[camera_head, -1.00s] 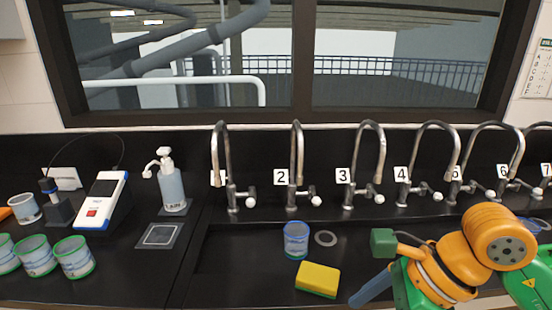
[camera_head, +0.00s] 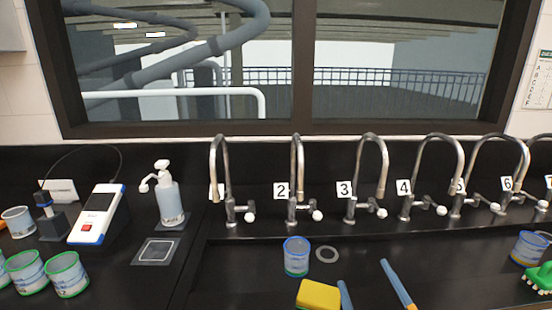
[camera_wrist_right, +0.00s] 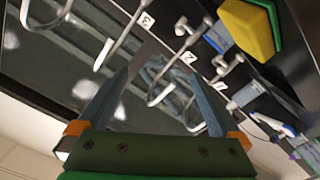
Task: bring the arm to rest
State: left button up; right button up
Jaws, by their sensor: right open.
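My right gripper (camera_head: 362,272) shows at the bottom edge of the head view as two slim blue-grey fingers, set apart with nothing between them. In the right wrist view its fingers (camera_wrist_right: 160,75) are also spread and empty. In the head view they are right of the yellow sponge (camera_head: 318,295); the left finger appears close to it, and I cannot tell whether they touch. The rest of the right arm is below the frame. My left gripper is in neither view.
A blue-rimmed cup (camera_head: 296,257) stands beside a grey ring (camera_head: 327,254). Several numbered taps (camera_head: 300,180) line the back. A second cup (camera_head: 528,250) and a green brush (camera_head: 540,278) are at right. Green-rimmed cups (camera_head: 67,275), a meter (camera_head: 97,215) and a pump bottle (camera_head: 170,195) stand left.

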jog(key=s+d+f+m+g+h, duration=0.1)
jog(key=s+f+m+g, duration=0.15)
jog(key=f, duration=0.45)
jog(key=s+d+f+m+g, duration=0.1)
jog(key=s+f+g, duration=0.3)
jog(key=f, duration=0.2)
jog(key=s+a+f+m+g, duration=0.2)
jog(key=s+f+g, duration=0.6)
jog(key=s+f, duration=0.5)
jog(key=s+f+g, duration=0.1)
jog(key=s+f, duration=0.1)
jog(key=f, duration=0.6)
jog(key=s+f+g, duration=0.1)
jog(key=s+f, duration=0.2)
jog(key=f, duration=0.5)
jog(key=s+d+f, duration=0.2)
jog(key=s+f, duration=0.6)
jog(key=s, duration=0.2)
jog(key=shift+s+n, duration=0.35)
jog(key=shift+s, duration=0.05)
jog(key=shift+f+g, duration=0.1)
jog(key=shift+g, duration=0.15)
